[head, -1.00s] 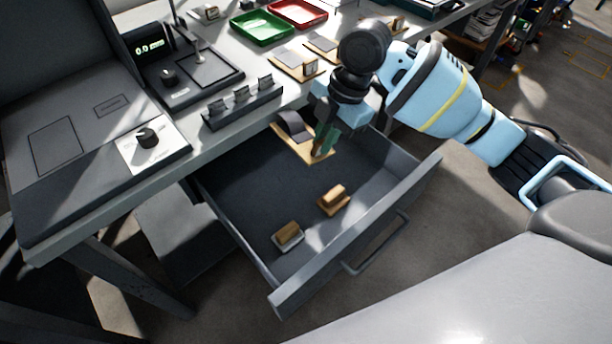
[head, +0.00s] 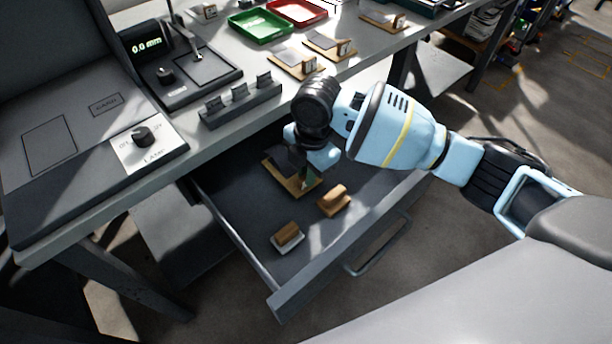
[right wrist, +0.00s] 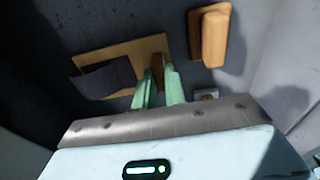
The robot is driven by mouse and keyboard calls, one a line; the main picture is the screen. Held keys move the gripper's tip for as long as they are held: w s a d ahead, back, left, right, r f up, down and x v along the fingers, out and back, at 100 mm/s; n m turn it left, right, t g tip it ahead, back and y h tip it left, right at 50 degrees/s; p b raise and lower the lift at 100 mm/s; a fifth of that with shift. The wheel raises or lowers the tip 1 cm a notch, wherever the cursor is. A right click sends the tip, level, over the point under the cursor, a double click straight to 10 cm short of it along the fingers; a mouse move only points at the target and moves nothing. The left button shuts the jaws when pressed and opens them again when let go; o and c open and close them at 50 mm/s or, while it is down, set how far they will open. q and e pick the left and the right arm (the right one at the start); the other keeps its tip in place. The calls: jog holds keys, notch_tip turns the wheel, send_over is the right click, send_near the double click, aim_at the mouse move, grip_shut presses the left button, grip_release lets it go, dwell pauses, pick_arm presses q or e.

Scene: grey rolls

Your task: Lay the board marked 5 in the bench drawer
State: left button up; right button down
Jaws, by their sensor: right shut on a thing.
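The drawer (head: 240,205) stands open below the bench. My right gripper (head: 307,178) reaches down into it, shut on the upright block of a tan board (head: 280,174) with a dark grey sheet or roll on it. In the right wrist view the green fingers (right wrist: 160,85) pinch the block on the board (right wrist: 122,52), beside the dark sheet (right wrist: 103,80). The board is low inside the drawer; I cannot tell whether it touches the floor. No number on it is readable. My left gripper is out of view.
In the drawer are a tan piece with a wooden block (head: 334,199) close to the held board, and a white piece with a block (head: 287,236) nearer the front. Several boards, a green tray (head: 260,27) and a red tray (head: 297,12) are on the bench.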

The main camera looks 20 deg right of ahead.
jog(key=shift+a+h, duration=0.35)
jog(key=shift+h, duration=0.25)
jog(key=shift+d+f, duration=0.25)
jog(key=shift+f, duration=0.6)
jog(key=c, duration=1.5)
grip_release()
jog(key=shift+o, duration=0.2)
